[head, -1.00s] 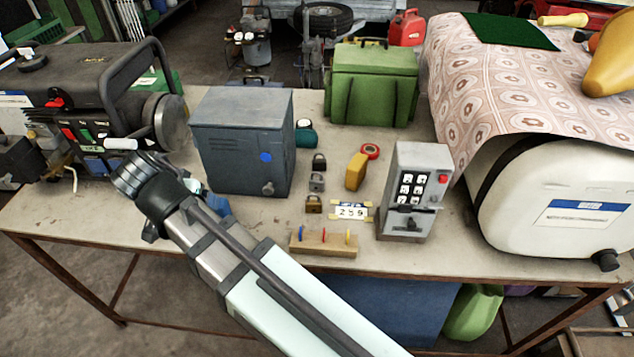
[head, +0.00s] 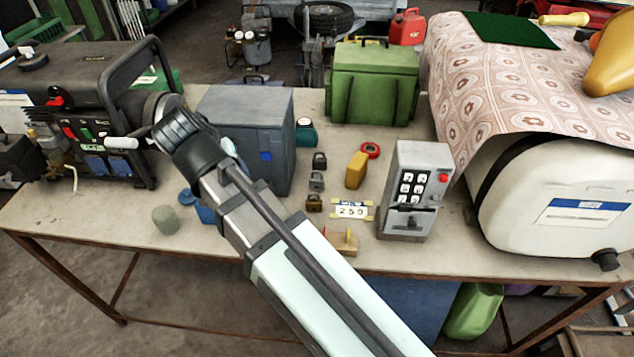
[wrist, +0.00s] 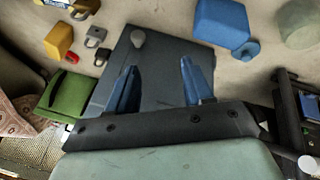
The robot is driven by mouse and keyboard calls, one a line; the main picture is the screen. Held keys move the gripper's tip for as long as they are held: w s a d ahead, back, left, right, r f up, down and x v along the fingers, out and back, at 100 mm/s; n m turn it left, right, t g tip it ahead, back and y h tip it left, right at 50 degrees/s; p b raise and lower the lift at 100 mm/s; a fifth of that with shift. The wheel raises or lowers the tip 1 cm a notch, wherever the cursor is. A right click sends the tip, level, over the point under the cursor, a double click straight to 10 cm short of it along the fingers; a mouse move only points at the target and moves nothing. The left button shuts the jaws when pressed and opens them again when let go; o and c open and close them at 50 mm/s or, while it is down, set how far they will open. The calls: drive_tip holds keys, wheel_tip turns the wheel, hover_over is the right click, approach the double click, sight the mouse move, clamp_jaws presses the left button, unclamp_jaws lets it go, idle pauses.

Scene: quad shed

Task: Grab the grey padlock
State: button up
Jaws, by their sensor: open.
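The grey padlock (head: 317,181) lies on the bench right of the blue-grey metal box, between a black padlock (head: 319,161) and a brass padlock (head: 314,203). In the wrist view the grey padlock (wrist: 95,37) is at the upper left, outside the fingers. My gripper (wrist: 160,64) is open and empty, its two blue fingers apart over the blue-grey box (wrist: 172,60).
A grey-green cylinder (head: 165,220) is at the front left.

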drive_tip(key=w+d+r+n+g+h, duration=0.1)
drive_tip(key=w+d+r+n, duration=0.15)
drive_tip(key=d, duration=0.25)
drive_tip(key=w+d+r+n, duration=0.2)
drive_tip(key=d+n, duration=0.2)
drive_tip(key=d, duration=0.1)
drive_tip(key=n+g+y, duration=0.2)
drive_tip(key=n+g, duration=0.2)
drive_tip(key=n, duration=0.2)
approach(316, 172)
wheel_tip(316, 172, down, 7)
drive_tip(key=shift+d+r, duration=0.15)
drive_tip(key=shift+w+f, duration=0.15)
drive_tip(key=shift+f, duration=1.45)
drive_tip(key=shift+w+f, duration=0.15)
drive_tip(key=shift+f, duration=1.5)
clamp_jaws()
